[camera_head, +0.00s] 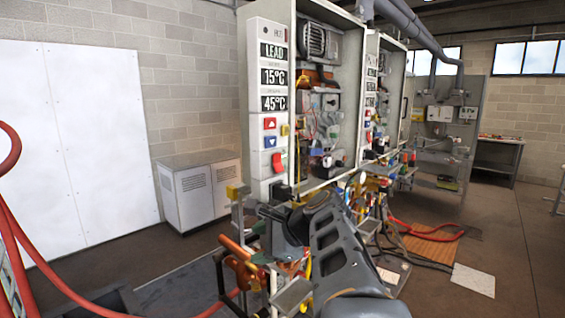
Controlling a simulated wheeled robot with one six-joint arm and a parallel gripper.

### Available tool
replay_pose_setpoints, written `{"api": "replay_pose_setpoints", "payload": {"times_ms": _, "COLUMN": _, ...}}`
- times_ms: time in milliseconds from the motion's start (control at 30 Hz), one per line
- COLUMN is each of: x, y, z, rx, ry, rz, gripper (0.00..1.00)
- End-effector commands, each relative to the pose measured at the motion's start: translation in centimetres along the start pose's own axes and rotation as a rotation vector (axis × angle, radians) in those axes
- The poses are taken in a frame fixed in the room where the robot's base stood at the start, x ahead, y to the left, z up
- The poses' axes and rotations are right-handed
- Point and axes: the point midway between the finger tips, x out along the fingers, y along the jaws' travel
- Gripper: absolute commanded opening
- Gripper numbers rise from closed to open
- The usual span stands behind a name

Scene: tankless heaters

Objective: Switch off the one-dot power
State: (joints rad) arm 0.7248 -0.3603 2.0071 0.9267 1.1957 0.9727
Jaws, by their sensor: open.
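The near heater's white control panel (268,100) stands at centre, with displays reading LEAD, 15°C and 45°C. A red switch (277,162) sits low on this panel, below a red up button (270,123) and a blue down button (270,142). A second heater's panel (371,98) stands farther back to the right, with small red and blue controls. I cannot make out any dot marks on either panel. My gripper (281,192) is open, just below the red switch and apart from it. Its fingers are small and dark, partly lost against the clutter behind.
Pipes, valves and brackets (262,258) crowd the space below the near heater. A grey vented cabinet (200,188) stands against the left wall. Red hoses (12,225) run at the left edge. The floor at right (500,240) is mostly clear.

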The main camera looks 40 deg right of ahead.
Motion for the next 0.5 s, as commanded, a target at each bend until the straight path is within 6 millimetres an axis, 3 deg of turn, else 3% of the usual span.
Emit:
{"api": "replay_pose_setpoints", "payload": {"times_ms": 33, "x": -2.1, "y": -2.6, "z": -1.1, "rx": 0.170, "ry": -0.042, "rz": -0.097, "gripper": 0.57}}
{"api": "replay_pose_setpoints", "payload": {"times_ms": 100, "x": -5.2, "y": -5.7, "z": -1.9, "rx": 0.368, "ry": -0.127, "rz": -0.209, "gripper": 0.57}}
{"api": "replay_pose_setpoints", "payload": {"times_ms": 200, "x": -9.4, "y": -8.9, "z": -2.7, "rx": 0.578, "ry": -0.252, "rz": -0.332, "gripper": 0.57}}
{"api": "replay_pose_setpoints", "payload": {"times_ms": 400, "x": -15.3, "y": -12.1, "z": -3.4, "rx": 0.786, "ry": -0.438, "rz": -0.458, "gripper": 0.57}}
{"api": "replay_pose_setpoints", "payload": {"times_ms": 500, "x": -16.2, "y": -12.9, "z": -3.4, "rx": 0.823, "ry": -0.481, "rz": -0.476, "gripper": 0.57}}
